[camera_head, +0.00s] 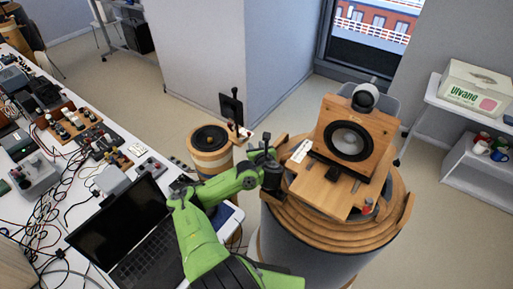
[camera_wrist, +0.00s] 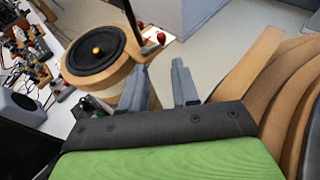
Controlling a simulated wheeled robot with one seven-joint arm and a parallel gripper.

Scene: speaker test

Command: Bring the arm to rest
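My green arm (camera_head: 201,235) reaches up from the bottom of the head view and bends right. My gripper (camera_head: 258,147) is between the small round wooden stand and the large round wooden stand. In the wrist view my gripper (camera_wrist: 161,66) shows two grey fingers spread apart, with only floor visible between them. It holds nothing.
A wooden speaker box (camera_head: 348,139) stands on the large round stand (camera_head: 335,239), close right of my gripper. The small stand (camera_head: 210,158) bears a black speaker disc. A laptop (camera_head: 122,226) and cluttered bench lie left. A shelf (camera_head: 478,172) stands far right.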

